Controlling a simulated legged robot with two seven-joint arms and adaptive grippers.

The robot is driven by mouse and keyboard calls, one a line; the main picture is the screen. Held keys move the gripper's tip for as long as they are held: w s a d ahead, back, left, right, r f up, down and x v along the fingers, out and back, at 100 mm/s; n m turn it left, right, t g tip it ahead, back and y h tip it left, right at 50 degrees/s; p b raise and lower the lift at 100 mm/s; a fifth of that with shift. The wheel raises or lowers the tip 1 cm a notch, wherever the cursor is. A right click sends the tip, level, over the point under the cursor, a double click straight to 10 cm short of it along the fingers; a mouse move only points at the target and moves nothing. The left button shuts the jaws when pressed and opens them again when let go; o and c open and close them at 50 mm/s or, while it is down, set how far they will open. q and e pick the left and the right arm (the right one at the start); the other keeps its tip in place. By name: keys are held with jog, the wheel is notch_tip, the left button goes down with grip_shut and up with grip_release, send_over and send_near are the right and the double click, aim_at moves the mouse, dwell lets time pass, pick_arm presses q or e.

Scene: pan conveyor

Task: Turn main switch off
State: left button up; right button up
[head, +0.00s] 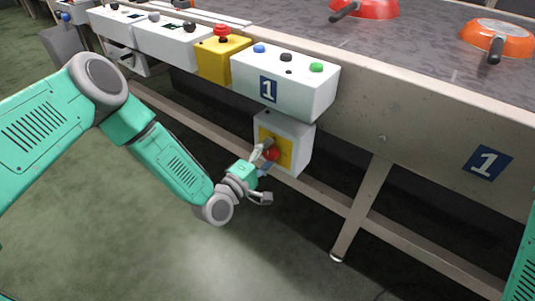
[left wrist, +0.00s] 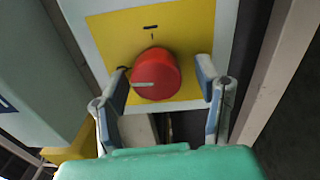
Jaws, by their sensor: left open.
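The main switch is a red rotary knob (head: 271,154) on a yellow plate, on the front of a white box (head: 302,140) below the conveyor's button panel. In the left wrist view the red knob (left wrist: 156,75) has a white mark pointing left, and small dark marks are printed above it on the yellow plate (left wrist: 196,30). My left gripper (head: 264,168) is at the knob. Its open fingers (left wrist: 163,80) stand on both sides of the knob, with gaps visible. My right gripper is not in view.
A white button panel (head: 318,88) juts out above the switch box, beside a yellow emergency-stop box (head: 218,65). A conveyor leg (head: 362,208) and a lower rail (head: 325,197) are nearby. Pans, one orange (head: 497,40), lie on the belt. The floor in front is clear.

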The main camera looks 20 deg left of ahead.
pick_arm(q)
jog(key=v, duration=1.2)
jog(key=shift+f, duration=0.1)
jog(key=s+d+f+m+g, duration=0.4)
jog(key=s+f+m+g, duration=0.4)
jog(key=s+f+g, duration=0.15)
jog(key=s+a+f+m+g+y, duration=0.25)
jog(key=s+a+m+g, duration=0.2)
jog(key=s, duration=0.45)
jog(key=s+a+r+m+g+y+p, duration=0.1)
jog(key=s+a+r+m+g+y, duration=0.25)
jog(key=s+a, duration=0.35)
notch_tip(320, 180, up, 14)
jog(key=p, duration=1.5)
jog(key=shift+d+n+t, duration=0.3)
jog(key=shift+t, duration=0.15)
